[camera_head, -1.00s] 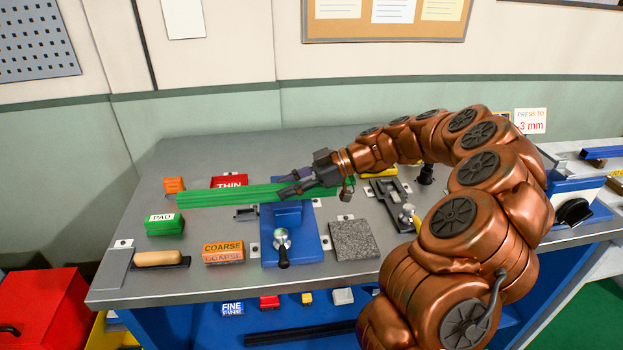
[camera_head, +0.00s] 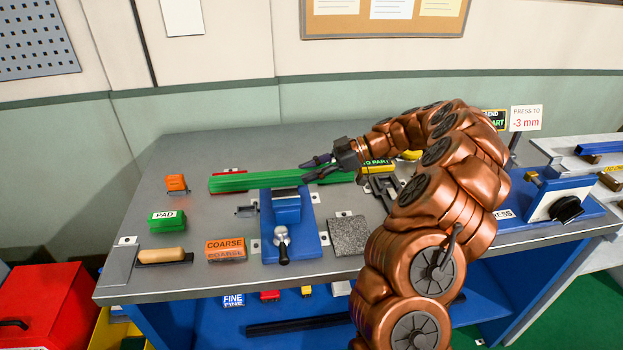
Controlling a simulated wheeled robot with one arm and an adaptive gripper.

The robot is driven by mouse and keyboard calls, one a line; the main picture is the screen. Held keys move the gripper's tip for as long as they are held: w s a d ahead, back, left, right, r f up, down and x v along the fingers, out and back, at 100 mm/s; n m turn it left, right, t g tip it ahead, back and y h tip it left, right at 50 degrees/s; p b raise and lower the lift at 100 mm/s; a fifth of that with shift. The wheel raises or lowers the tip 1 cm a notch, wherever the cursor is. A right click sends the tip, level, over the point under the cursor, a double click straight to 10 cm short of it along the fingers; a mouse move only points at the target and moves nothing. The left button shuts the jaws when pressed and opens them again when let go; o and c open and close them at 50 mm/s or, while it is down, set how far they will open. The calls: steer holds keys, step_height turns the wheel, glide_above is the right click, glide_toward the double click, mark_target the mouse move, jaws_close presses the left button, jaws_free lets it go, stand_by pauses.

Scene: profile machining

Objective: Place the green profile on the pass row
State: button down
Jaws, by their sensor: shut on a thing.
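The long green profile (camera_head: 260,181) is level above the workbench, behind and above the blue vise (camera_head: 288,211). My gripper (camera_head: 306,173) is shut on the profile near its right part. The profile's right end shows beneath and beyond the fingers, partly covered by them. No row labelled as the pass row can be made out. A rack at the right edge holds a blue profile (camera_head: 600,148).
On the bench (camera_head: 205,275) stand an orange block (camera_head: 176,183), a green PAD block (camera_head: 167,221), an orange COARSE block (camera_head: 226,249), a wooden-handled brush (camera_head: 162,255) and a grey stone plate (camera_head: 348,234). A blue press (camera_head: 560,200) stands at the right.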

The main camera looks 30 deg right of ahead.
mark_target(339, 170)
steer(key=shift+w+d+f, duration=0.1)
steer(key=shift+d, duration=0.1)
steer(key=shift+f, duration=1.65)
steer(key=shift+a+r, duration=0.1)
steer(key=c, duration=0.8)
jaws_free()
steer(key=shift+c, duration=0.2)
steer(key=shift+r+p, duration=0.1)
steer(key=shift+p, duration=0.85)
steer(key=b+v, duration=0.1)
steer(key=v, duration=0.1)
steer(key=b+v, duration=0.1)
steer(key=v, duration=0.1)
steer(key=b+v, duration=0.1)
steer(key=v, duration=0.1)
steer(key=shift+d+b, duration=0.35)
steer(key=shift+b, duration=0.05)
steer(key=shift+s+d+r, duration=0.25)
steer(key=shift+s+d, duration=0.1)
steer(key=shift+d, duration=0.05)
